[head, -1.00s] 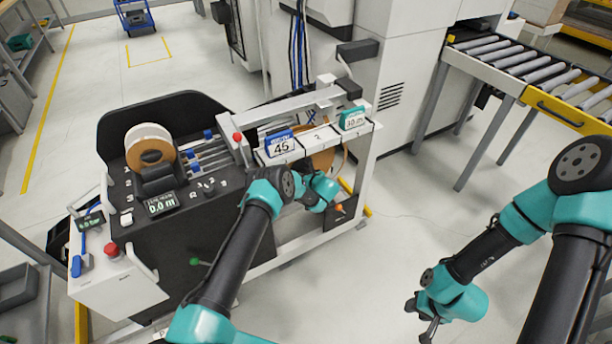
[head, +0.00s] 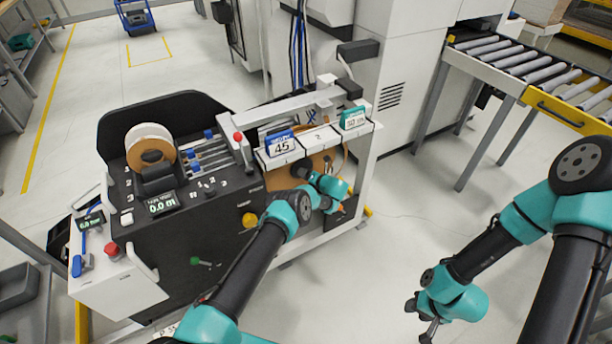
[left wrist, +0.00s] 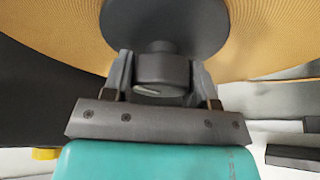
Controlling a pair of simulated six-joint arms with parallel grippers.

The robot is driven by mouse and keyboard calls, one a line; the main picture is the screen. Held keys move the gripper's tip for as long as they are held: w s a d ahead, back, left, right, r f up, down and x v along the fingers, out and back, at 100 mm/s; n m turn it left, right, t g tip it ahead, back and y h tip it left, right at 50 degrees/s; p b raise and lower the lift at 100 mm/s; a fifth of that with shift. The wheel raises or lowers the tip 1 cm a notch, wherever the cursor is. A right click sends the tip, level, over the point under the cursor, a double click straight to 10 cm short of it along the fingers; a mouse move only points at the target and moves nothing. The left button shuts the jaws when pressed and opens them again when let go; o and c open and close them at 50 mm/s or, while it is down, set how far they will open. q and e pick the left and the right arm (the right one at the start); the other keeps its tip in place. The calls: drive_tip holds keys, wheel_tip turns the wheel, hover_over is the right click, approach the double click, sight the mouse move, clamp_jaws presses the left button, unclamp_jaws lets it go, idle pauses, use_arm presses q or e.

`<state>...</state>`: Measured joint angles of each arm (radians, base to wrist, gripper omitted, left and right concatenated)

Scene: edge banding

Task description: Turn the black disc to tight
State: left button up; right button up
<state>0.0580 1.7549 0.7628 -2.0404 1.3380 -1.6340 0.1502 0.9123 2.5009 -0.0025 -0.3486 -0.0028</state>
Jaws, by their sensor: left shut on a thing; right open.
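The black disc (left wrist: 165,18) shows at the top of the left wrist view, flat against a large tan roll (left wrist: 55,25). A dark round knob (left wrist: 162,75) with a pale mark stands out from its middle. My left gripper (left wrist: 162,68) is shut on this knob, one finger at each side. In the head view my left gripper (head: 311,177) is at the front of the machine, below the numbered trays, and the disc is mostly hidden by it. My right gripper (head: 420,318) is open and empty over the floor at the lower right.
A smaller tape roll (head: 150,152) sits on top. A roller conveyor (head: 510,65) stands at the right. The floor between is clear.

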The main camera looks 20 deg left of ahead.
use_arm(q)
drive_tip(key=shift+m+y, duration=0.4)
drive_tip(key=shift+m, duration=0.3)
drive_tip(key=o, duration=0.9)
drive_tip(key=shift+d, duration=0.1)
drive_tip(key=v, duration=1.7)
drive_tip(key=shift+d+r, duration=0.1)
drive_tip(key=shift+r, duration=0.1)
